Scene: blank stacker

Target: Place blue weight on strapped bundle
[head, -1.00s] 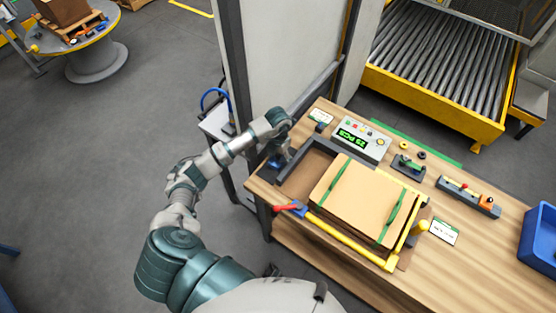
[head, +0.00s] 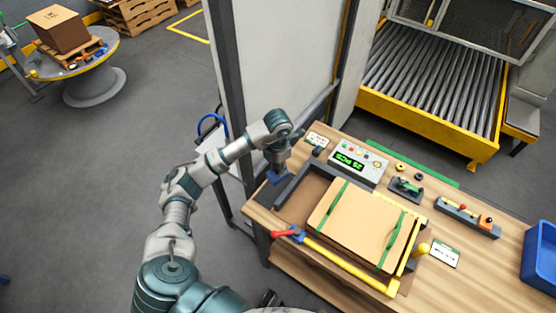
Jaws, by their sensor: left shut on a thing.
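The strapped bundle (head: 357,222) is a flat stack of tan sheets with two green straps. It lies in a dark-framed fixture (head: 295,182) on the wooden workbench. My left gripper (head: 278,168) is at the bench's left end, beside the fixture's back left part and left of the bundle. It is shut on the blue weight (head: 275,177), a small blue block partly hidden by the gripper. The weight is apart from the bundle; whether it touches the bench is hard to tell. My right gripper is out of view.
A yellow bar with a red-ended lever (head: 285,233) runs along the fixture's front. Behind the bundle stands a counter box with a green display (head: 352,163). A small clamp (head: 405,188), a tool block (head: 468,217) and a blue bin (head: 541,257) are to the right.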

